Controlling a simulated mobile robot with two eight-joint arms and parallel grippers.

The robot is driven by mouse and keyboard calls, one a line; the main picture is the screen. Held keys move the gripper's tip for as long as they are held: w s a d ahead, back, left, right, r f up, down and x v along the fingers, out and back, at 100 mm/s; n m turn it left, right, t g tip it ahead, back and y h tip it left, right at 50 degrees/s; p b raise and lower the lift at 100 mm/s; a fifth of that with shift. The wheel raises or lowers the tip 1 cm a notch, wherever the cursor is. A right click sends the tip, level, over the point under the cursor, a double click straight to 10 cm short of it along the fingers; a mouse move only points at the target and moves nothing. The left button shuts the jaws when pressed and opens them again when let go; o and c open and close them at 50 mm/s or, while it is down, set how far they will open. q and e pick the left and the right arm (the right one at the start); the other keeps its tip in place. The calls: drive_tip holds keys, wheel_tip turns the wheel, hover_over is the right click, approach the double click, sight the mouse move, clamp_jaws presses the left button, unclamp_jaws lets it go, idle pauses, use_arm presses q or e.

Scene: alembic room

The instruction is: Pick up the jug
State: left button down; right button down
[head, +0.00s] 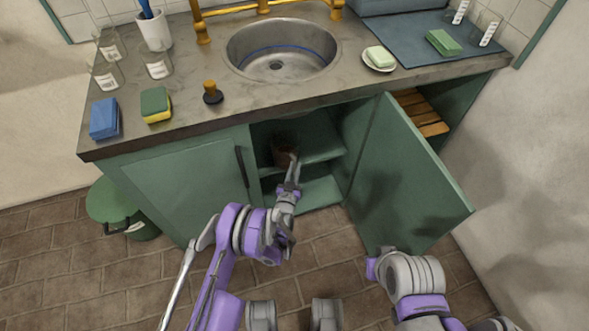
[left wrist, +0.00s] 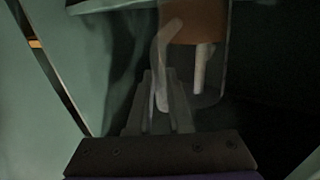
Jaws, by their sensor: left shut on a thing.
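The jug (head: 284,150) stands on a shelf inside the dark cupboard under the sink. It looks like clear glass with brown contents, and in the left wrist view the jug (left wrist: 195,25) shows a pale curved handle. My left gripper (head: 293,172) reaches into the cupboard from the front. In the left wrist view its fingers (left wrist: 160,108) are shut on the handle. The jug's far side and upper part are hidden or dim. My right arm shows at the lower right, but its gripper is not in view.
The cupboard door (head: 405,180) stands open to the right of my left arm. The closed door (head: 180,185) is on the left. The worktop (head: 225,100) is above the opening, with a sink (head: 283,50). A green bin (head: 120,208) stands on the floor at the left.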

use_arm(q)
drive_tip(key=shift+s+d, duration=0.15)
drive_tip(key=shift+s, duration=0.15)
use_arm(e)
drive_tip(key=shift+s+d+f, duration=0.1)
drive_tip(key=shift+s, duration=0.25)
drive_tip(key=shift+w, duration=0.1)
use_arm(q)
drive_tip(key=c, duration=0.8)
unclamp_jaws()
drive_tip(key=shift+o, duration=0.2)
use_arm(e)
drive_tip(key=shift+f, duration=0.1)
